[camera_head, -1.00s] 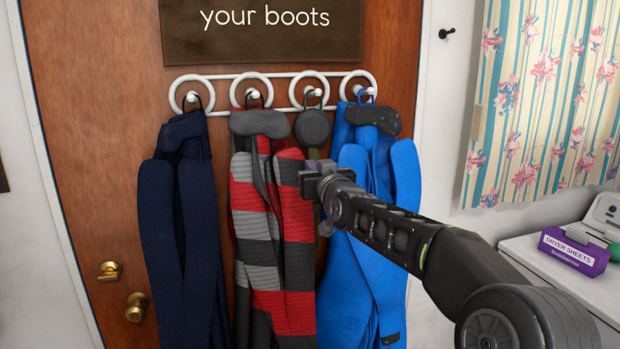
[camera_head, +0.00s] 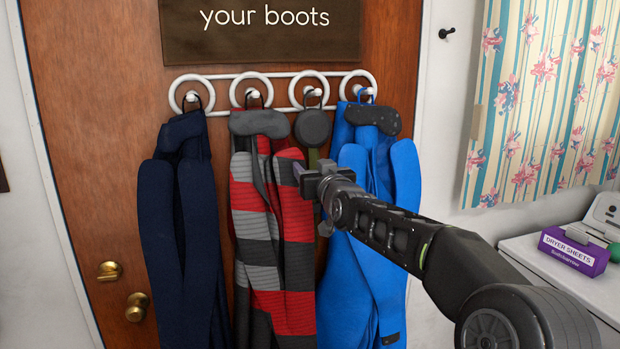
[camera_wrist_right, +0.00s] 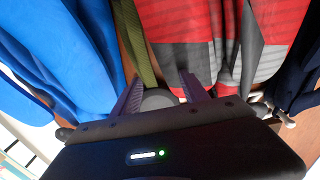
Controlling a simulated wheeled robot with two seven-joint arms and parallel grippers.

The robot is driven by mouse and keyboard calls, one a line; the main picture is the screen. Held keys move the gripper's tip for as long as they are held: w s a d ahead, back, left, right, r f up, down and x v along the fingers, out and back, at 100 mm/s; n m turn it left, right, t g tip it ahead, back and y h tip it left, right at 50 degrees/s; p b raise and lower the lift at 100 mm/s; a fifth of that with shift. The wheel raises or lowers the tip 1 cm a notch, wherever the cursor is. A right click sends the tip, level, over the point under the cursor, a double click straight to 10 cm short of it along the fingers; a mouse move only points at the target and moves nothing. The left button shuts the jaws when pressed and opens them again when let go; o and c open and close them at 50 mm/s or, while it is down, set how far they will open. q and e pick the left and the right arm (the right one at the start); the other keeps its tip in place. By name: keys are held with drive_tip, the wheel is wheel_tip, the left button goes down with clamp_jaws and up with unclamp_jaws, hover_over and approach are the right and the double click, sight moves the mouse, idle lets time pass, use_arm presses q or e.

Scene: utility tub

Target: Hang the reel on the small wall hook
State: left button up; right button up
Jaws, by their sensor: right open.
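The reel (camera_head: 313,128), dark grey and round, hangs from the third peg of the white rack on the door, between the striped and the blue garments. An olive strap hangs below it and also shows in the right wrist view (camera_wrist_right: 132,45). The small wall hook (camera_head: 446,33) is black and bare on the white wall right of the door. My right gripper (camera_head: 308,173) is just below the reel in the head view. In the wrist view its open fingers (camera_wrist_right: 163,94) stand on either side of the grey round reel (camera_wrist_right: 158,100), partly hidden by the gripper body. My left gripper is not in view.
A navy garment (camera_head: 182,230), a red and grey striped one (camera_head: 268,240) and a blue one (camera_head: 370,230) hang from the rack (camera_head: 215,76). A curtain (camera_head: 545,100) is right of the hook. A purple box (camera_head: 573,250) stands on a white surface at right.

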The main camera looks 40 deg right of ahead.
drive_tip(key=shift+o, duration=1.1)
drive_tip(key=v, duration=0.7)
drive_tip(key=shift+s+a, duration=0.15)
drive_tip(key=shift+s, duration=0.2)
